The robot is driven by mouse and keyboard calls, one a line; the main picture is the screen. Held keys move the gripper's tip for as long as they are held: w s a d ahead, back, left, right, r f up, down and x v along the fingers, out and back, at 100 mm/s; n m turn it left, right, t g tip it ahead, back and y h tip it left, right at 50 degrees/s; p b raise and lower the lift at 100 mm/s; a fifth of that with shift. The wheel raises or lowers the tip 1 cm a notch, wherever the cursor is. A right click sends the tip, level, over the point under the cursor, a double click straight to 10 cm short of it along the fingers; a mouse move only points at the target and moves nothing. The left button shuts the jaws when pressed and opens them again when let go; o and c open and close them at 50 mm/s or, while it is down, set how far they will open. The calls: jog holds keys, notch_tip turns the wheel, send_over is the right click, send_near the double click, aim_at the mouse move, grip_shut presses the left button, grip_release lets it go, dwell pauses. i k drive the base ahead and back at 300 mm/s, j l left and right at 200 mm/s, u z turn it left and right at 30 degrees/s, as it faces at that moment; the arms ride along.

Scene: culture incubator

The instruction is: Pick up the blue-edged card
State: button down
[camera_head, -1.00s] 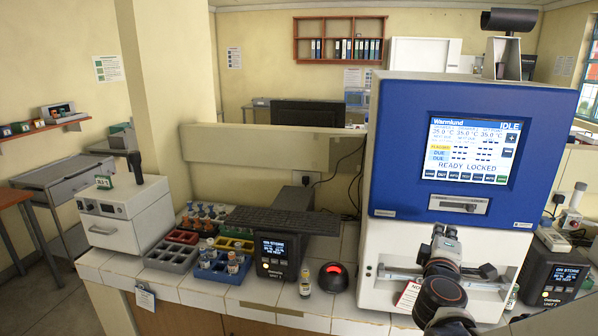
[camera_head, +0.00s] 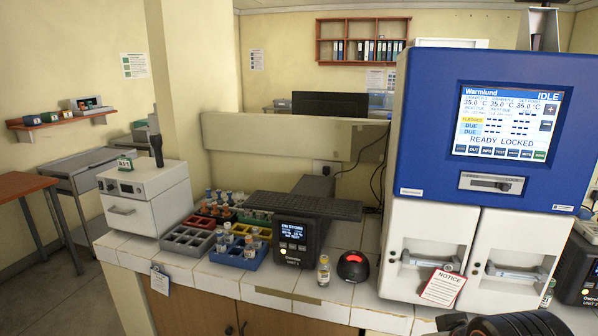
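A small pale card with what looks like a bluish edge (camera_head: 160,281) hangs at the front edge of the counter at the left, below the white box-shaped device. Its print is too small to read. Dark parts of my arm show at the bottom right edge, in front of the blue and white incubator. The fingertips of my gripper do not show, so its opening is hidden. The card hangs far to the left of the visible arm parts, and nothing touches it.
The incubator (camera_head: 485,130) stands at the right, with a red-edged notice (camera_head: 442,288) on its front. Colored racks, a blue rack (camera_head: 240,262), a small bottle (camera_head: 323,270), a black display unit (camera_head: 296,240) and a red-lit dome (camera_head: 352,266) crowd the counter. Floor at the left is open.

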aim_at(159, 282)
jog(key=u, duration=1.3)
